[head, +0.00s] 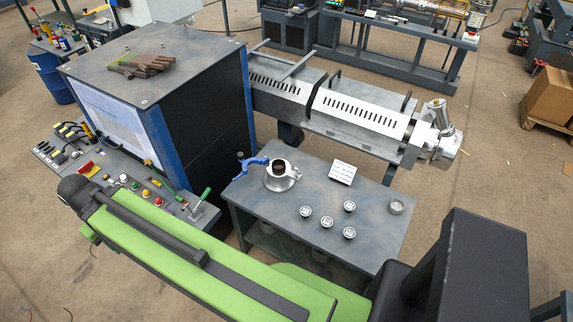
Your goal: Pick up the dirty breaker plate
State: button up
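Several small round metal pieces with dark patterned tops lie on the grey worktable (262,217): one at the left (305,211), one at the back (349,206), one in the middle (326,222) and one at the front (349,232). They look like breaker plates, but they are too small to tell which is dirty. My green arm crosses the foreground; my gripper is not visible.
The extruder barrel (330,102) runs behind the table, and a dark cabinet (160,80) and control panel (135,192) lie left. The table's front right is clear.

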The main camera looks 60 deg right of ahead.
aim_at(278, 166)
jog(key=z, duration=4.8)
jog(key=i, duration=0.1)
jog(key=z, duration=4.05)
jog(key=i, duration=0.1)
jog(key=z, duration=2.8)
jog(key=i, duration=0.5)
jog(key=z, duration=1.35)
jog(key=i, duration=0.5)
jog(key=u, duration=0.25)
